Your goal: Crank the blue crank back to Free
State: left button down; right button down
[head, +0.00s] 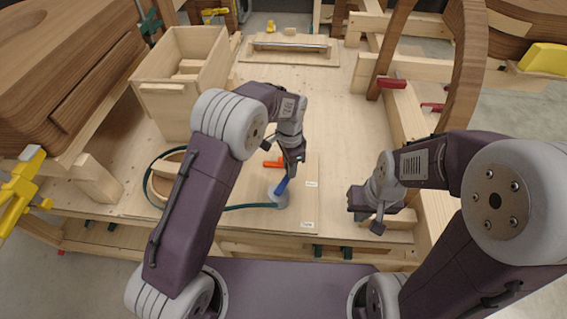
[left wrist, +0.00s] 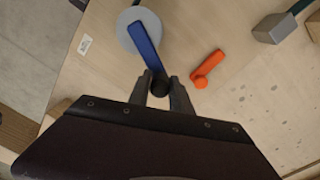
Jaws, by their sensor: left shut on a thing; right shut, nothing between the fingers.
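The blue crank (left wrist: 146,50) is a blue arm on a pale grey round hub, with a dark knob at its outer end. In the head view the blue crank arm (head: 281,186) rises from the hub (head: 278,197) toward my left gripper (head: 291,167). In the left wrist view my left gripper (left wrist: 160,88) is shut on the dark knob. Small white labels sit on the board beside the crank, one (head: 307,224) near its front edge; their text is too small to read. My right gripper (head: 373,215) is shut and empty, to the right of the board.
An orange lever (head: 273,163) lies close beside the crank. A green strap (head: 240,207) runs left from the hub. A wooden box (head: 182,90) stands at the back left. Red clamps (head: 391,83) sit on the right frame.

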pick_arm(q)
jog(key=d+m, duration=0.1)
jog(key=s+d+m, duration=0.1)
jog(key=m, duration=0.1)
jog(key=shift+s+r+m, duration=0.1)
jog(key=shift+m, duration=0.2)
jog(key=shift+s+d+m+p, duration=0.2)
jog(key=shift+s+d+m, duration=0.15)
jog(key=shift+m, duration=0.4)
jog(key=shift+s+d+m+p, duration=0.25)
jog(key=shift+s+m, duration=0.1)
jog(key=shift+m, duration=0.4)
jog(key=c, duration=1.2)
grip_release()
jog(key=shift+s, duration=0.1)
jog(key=shift+o, duration=0.2)
